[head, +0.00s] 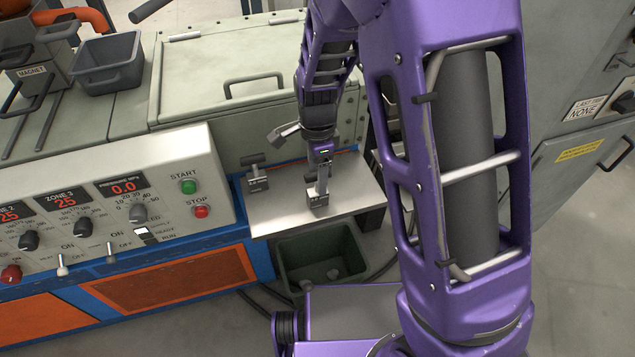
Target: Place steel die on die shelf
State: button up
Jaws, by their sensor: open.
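Two small dark grey blocks with upright handles and small unreadable labels stand on a bare metal shelf (275,222) at the front of the machine. One block (258,183) is at the back left of the shelf and has a T-shaped top. The other block (318,200) is near the middle, directly below my gripper. I cannot tell from the labels which one is the steel die. My gripper (321,172) points down at the middle block's handle, with its jaws open. The fingertips are small and overlap the handle, so contact is unclear.
A dark green bin (318,262) stands on the floor under the shelf. The control panel (115,200) is left of the shelf, and a lidded machine cover (215,75) rises behind it. A grey cabinet (590,150) is at right.

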notch_tip(320, 180, up, 7)
jog(key=shift+p, duration=0.55)
